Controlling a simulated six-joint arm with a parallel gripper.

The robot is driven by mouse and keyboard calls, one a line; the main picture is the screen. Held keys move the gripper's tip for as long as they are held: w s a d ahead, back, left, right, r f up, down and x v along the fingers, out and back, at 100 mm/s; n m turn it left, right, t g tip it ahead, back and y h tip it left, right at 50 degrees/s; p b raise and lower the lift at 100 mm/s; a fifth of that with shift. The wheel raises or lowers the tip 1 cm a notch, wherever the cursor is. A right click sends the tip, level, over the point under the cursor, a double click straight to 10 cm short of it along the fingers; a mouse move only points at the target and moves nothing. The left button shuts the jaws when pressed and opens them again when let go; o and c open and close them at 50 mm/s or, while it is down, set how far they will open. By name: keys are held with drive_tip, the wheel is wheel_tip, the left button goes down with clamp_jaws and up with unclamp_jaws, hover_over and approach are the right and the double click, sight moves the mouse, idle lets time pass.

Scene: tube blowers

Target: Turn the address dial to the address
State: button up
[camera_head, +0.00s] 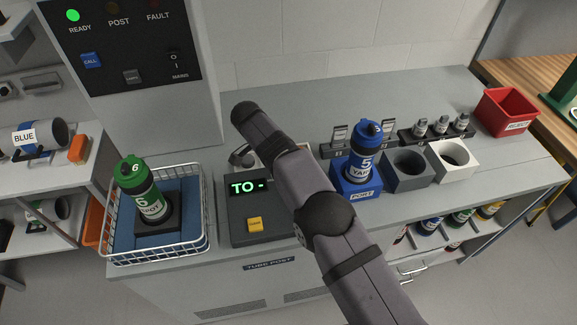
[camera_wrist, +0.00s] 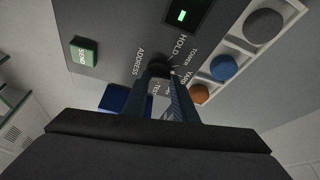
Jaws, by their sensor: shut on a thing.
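The address dial (camera_wrist: 159,66) is a dark round knob on a grey panel in the wrist view, with the words ADDRESS, HOLD, TOWER and YARD printed around it. My gripper (camera_wrist: 163,82) is shut on the dial, its two dark fingers on either side of it. The fingers hide part of the knob, and I cannot tell exactly where it points. In the head view my arm covers the dial and the gripper.
A wire basket (camera_head: 205,240) holding a green tube carrier (camera_head: 137,186) stands left. Right of my arm, a blue carrier (camera_head: 364,150) stands in the PORT block, beside grey (camera_head: 393,183) and white (camera_head: 467,175) sockets. A red bin (camera_head: 508,112) is far right.

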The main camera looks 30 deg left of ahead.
drive_tip(key=shift+m+p, duration=0.4)
drive_tip(key=shift+p, duration=0.1)
idle(0.4)
drive_tip(key=o, duration=1)
drive_tip(key=shift+o, duration=0.2)
drive_tip(key=shift+r, duration=0.1)
drive_tip(key=shift+r, duration=0.55)
wheel_tip(320, 180, up, 9)
drive_tip(key=p, duration=0.6)
drive_tip(key=shift+p, duration=0.4)
drive_tip(key=shift+f, duration=0.1)
